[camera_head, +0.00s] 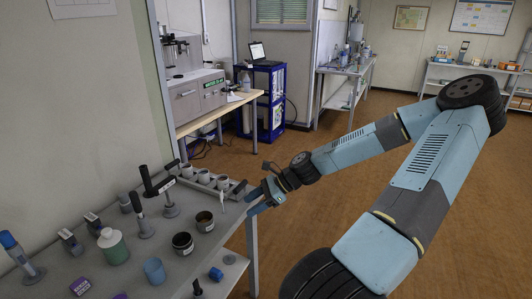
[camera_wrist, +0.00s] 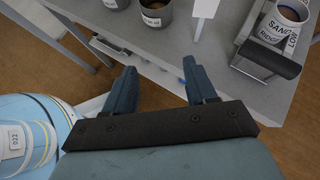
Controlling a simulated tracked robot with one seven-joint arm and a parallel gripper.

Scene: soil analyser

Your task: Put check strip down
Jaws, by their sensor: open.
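A small white strip (camera_head: 222,196), which looks like the check strip, is at the right end of the grey table, close to the cup rack. In the wrist view the white strip (camera_wrist: 204,8) shows at the top, with a narrow pale lower part reaching toward the table edge; its top is cut off. I cannot tell whether it stands or leans. My gripper (camera_head: 254,202) is at the table's right edge, just right of the strip. In the wrist view my gripper (camera_wrist: 158,66) is open, with nothing between its fingers, and the strip is beyond the fingertips, apart from them.
A rack (camera_wrist: 268,62) holds labelled cups right of the strip. Dark cups (camera_head: 182,243) stand left of it. The grey table (camera_head: 215,235) also carries a green-white bottle (camera_head: 112,246), a blue cup (camera_head: 154,271) and several tools. Open floor lies right of the table.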

